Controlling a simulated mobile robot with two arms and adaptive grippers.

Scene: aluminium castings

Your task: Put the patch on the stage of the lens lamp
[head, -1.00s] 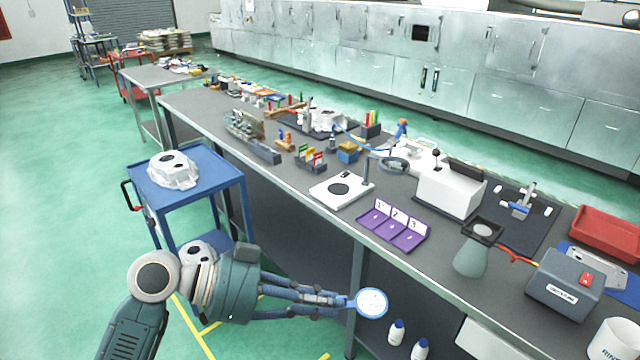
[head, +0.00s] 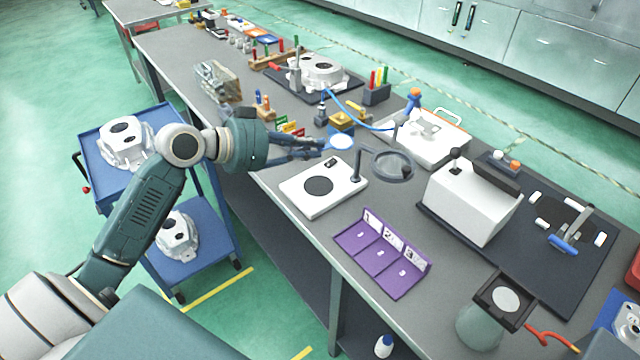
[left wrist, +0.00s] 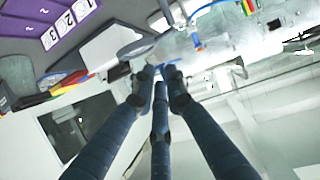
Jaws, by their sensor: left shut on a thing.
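The patch is a small pale round disc with a blue rim (head: 341,142). My left gripper (head: 324,146) is shut on it at its edge and holds it out over the bench. In the left wrist view the fingertips (left wrist: 160,72) are close together; I cannot clearly make out the patch there. The lens lamp has a white base (head: 342,194) with a round black stage (head: 318,185), a dark post and a ring lens (head: 393,166). The stage looks bare. In the head view the patch appears above the base, left of the lens. My right gripper is out of view.
A purple numbered tray (head: 365,263) lies in front of the lens lamp. A white machine (head: 468,200) stands to its right. Coloured card holders (head: 288,127) and a yellow-topped block (head: 341,121) are near my left gripper. A blue cart (head: 95,170) with castings stands left.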

